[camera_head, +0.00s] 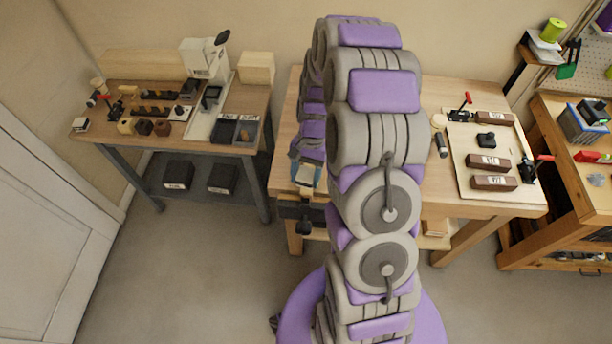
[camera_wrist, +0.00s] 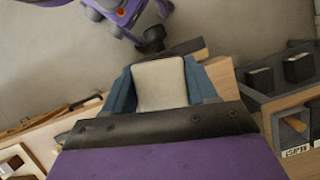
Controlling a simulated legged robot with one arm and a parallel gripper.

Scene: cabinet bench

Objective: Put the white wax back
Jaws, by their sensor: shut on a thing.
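The white wax (camera_wrist: 160,84) is a pale cream block in the wrist view. It sits between the blue fingers of my gripper (camera_wrist: 161,90), which is shut on it. In the head view my gripper (camera_head: 308,178) is at the left end of the middle wooden bench (camera_head: 450,85), partly hidden by my arm. A pale patch between its fingers there is too small to make out well. The wax appears above the bench's left front corner; I cannot tell whether it touches anything below.
A dark vise (camera_head: 302,212) is on the middle bench's front left edge. The left bench (camera_head: 165,98) carries a press (camera_head: 203,60), small blocks and dark labelled bins (camera_head: 224,131). Bins (camera_wrist: 296,129) also show at right in the wrist view. A board (camera_head: 473,155) holds labelled brown blocks.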

